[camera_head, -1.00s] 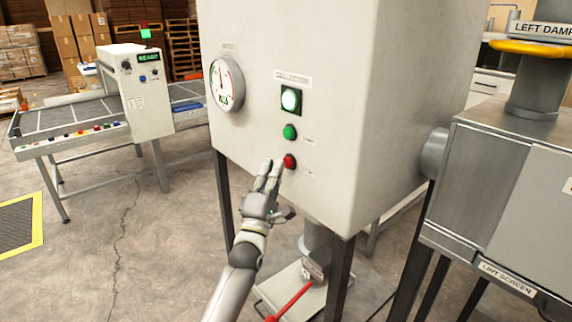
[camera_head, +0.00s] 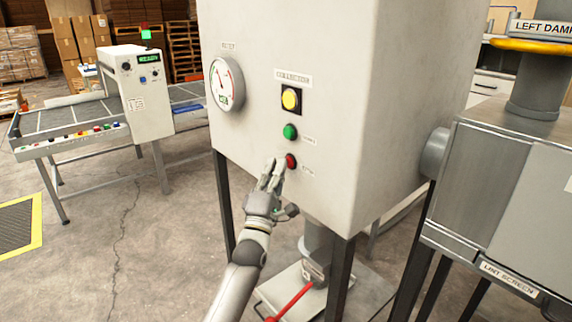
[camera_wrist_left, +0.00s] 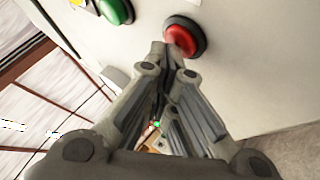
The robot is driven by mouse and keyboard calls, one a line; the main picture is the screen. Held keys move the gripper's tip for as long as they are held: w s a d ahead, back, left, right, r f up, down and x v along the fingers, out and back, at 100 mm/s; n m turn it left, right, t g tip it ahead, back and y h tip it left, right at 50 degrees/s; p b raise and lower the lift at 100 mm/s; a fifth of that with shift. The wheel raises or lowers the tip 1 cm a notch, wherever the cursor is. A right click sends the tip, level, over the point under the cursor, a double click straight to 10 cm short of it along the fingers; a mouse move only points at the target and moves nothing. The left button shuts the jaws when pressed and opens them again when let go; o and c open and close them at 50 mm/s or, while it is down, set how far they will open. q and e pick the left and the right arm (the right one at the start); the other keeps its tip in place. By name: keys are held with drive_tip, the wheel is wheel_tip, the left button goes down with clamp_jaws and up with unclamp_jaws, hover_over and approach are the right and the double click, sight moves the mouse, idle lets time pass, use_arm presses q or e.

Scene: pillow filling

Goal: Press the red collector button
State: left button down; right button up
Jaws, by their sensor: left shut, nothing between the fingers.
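The red collector button (camera_head: 291,161) is the lowest control on the front of a white cabinet (camera_head: 380,100). It also shows large in the left wrist view (camera_wrist_left: 183,36). My left gripper (camera_head: 273,168) is shut and empty, with its fingertips just left of the red button. In the left wrist view the fingertips (camera_wrist_left: 172,50) overlap the button's lower left edge; I cannot tell whether they touch it. A green button (camera_head: 290,132) sits above the red one, and a lamp (camera_head: 291,99) above that glows yellow. My right gripper is not in view.
A round gauge (camera_head: 225,84) is on the cabinet's left part. A grey lint screen housing (camera_head: 480,200) stands at the right. A conveyor (camera_head: 70,125) stands at the left, with open floor in front.

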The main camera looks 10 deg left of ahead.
use_arm(q)
drive_tip(key=shift+s, duration=0.1)
drive_tip(key=shift+s+a+p, duration=0.5)
drive_tip(key=shift+s, duration=0.15)
drive_tip(key=s+a+p, duration=0.1)
drive_tip(key=s, duration=0.1)
drive_tip(key=s+a+p, duration=0.1)
drive_tip(key=s+a, duration=0.1)
idle(0.5)
idle(0.4)
